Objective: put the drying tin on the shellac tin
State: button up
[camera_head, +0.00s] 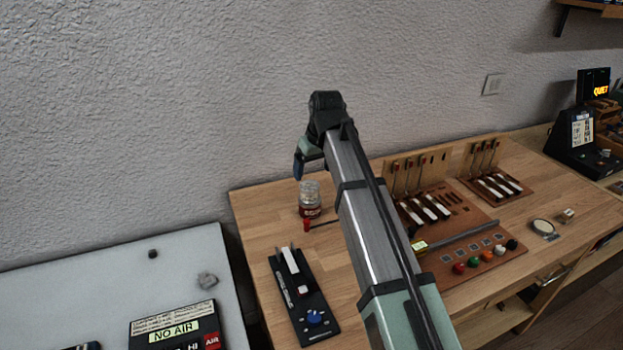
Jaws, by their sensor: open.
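On the wooden bench near its back left, a small upright container (309,201) shows a pale grey, glassy or metallic upper part and a dark red lettered band below. I cannot tell whether it is one jar or one tin standing on another, and its lettering is too small to read as drying or shellac. My gripper (299,168) is at the end of my arm, just above and slightly left of this container, pointing down. It is open, and I see nothing in it. The fingertips are small and partly hidden by the wrist. No other clear tin is visible.
A red-handled tool (307,225) lies just in front of the container. A black device with a blue knob (314,318) is at the front left. Key-action boards (430,208) stand right of my arm, with coloured knobs (486,255) in front. My arm hides the bench's middle.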

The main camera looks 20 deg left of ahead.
jog(key=shift+v, duration=1.6)
jog(key=shift+w, duration=0.1)
